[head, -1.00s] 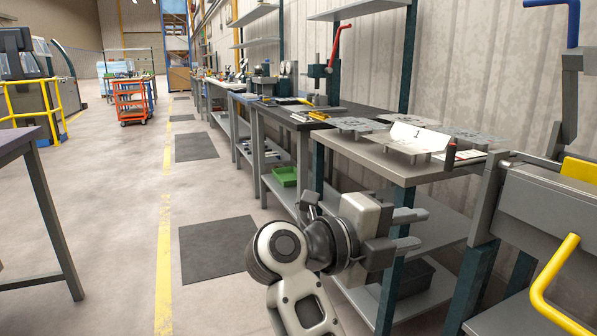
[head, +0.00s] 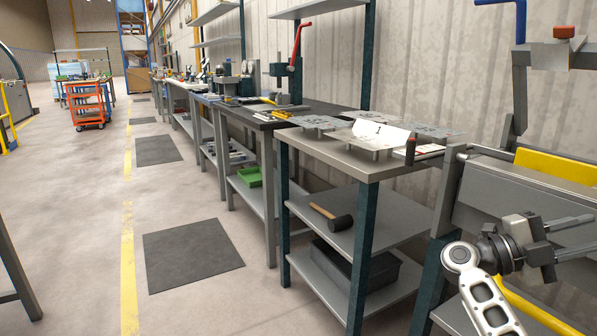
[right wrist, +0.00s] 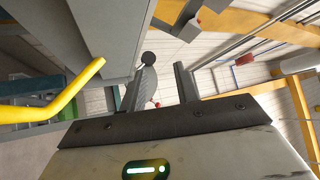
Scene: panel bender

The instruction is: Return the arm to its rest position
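My right arm (head: 485,290) comes in at the lower right of the head view, in front of the panel bender (head: 520,185). Its gripper (head: 586,235) points to the right, with its two fingers apart and nothing seen between them. In the right wrist view the gripper (right wrist: 160,85) also shows its fingers apart. A dark grey shape with a round knob appears between or behind them, and I cannot tell its distance. My left gripper is not in view.
The bender's yellow handle (head: 535,305) runs close below my right gripper; it also shows in the right wrist view (right wrist: 60,100). A workbench (head: 340,158) with sheet parts and a numbered card stands to the left. A mallet (head: 335,218) lies on its shelf.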

